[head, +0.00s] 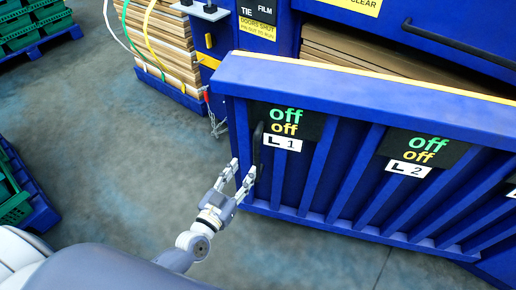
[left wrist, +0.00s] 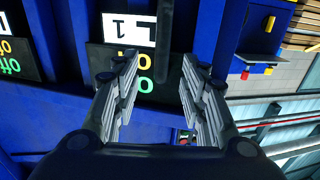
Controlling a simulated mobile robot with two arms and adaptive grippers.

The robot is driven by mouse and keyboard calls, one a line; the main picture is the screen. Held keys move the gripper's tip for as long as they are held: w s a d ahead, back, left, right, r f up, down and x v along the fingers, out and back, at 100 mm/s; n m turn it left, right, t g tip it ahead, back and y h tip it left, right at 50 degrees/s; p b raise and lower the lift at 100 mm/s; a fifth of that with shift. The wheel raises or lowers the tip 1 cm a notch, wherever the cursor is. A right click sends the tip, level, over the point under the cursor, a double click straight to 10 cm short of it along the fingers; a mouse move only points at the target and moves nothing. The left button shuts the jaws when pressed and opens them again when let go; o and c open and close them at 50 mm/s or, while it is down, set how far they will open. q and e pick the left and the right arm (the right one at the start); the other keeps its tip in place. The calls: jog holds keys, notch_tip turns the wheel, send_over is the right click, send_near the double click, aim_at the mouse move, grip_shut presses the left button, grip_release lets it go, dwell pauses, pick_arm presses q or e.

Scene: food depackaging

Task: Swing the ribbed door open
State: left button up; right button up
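The blue ribbed door (head: 320,175) with a yellow top edge fills the right of the head view. Its black upright handle (head: 257,150) is near the door's left end, beside the L1 label. My left gripper (head: 243,168) is at the lower part of the handle with its fingers spread. In the left wrist view the open fingers (left wrist: 160,62) stand on either side of the line of the dark handle (left wrist: 165,35), which reaches in from the top. I cannot tell whether either finger touches it. My right gripper is in neither view.
Flat cardboard (head: 365,57) is stacked behind the door, and more (head: 165,35) stands at the upper left. A red clip with a chain (head: 212,112) hangs by the door's left end. Green crates (head: 12,195) lie at the left. The grey floor (head: 120,160) between is clear.

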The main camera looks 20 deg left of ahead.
aim_at(255, 150)
pick_arm(q)
jog(key=w, duration=0.3)
jog(key=shift+w+r, duration=0.1)
jog(key=shift+w, duration=0.3)
jog(key=w, duration=0.2)
jog(key=w+d, duration=0.1)
jog(key=w, duration=0.2)
jog(key=shift+w+d, duration=0.1)
jog(key=shift+w, duration=0.05)
jog(key=shift+w+d, duration=0.1)
jog(key=shift+w, duration=0.65)
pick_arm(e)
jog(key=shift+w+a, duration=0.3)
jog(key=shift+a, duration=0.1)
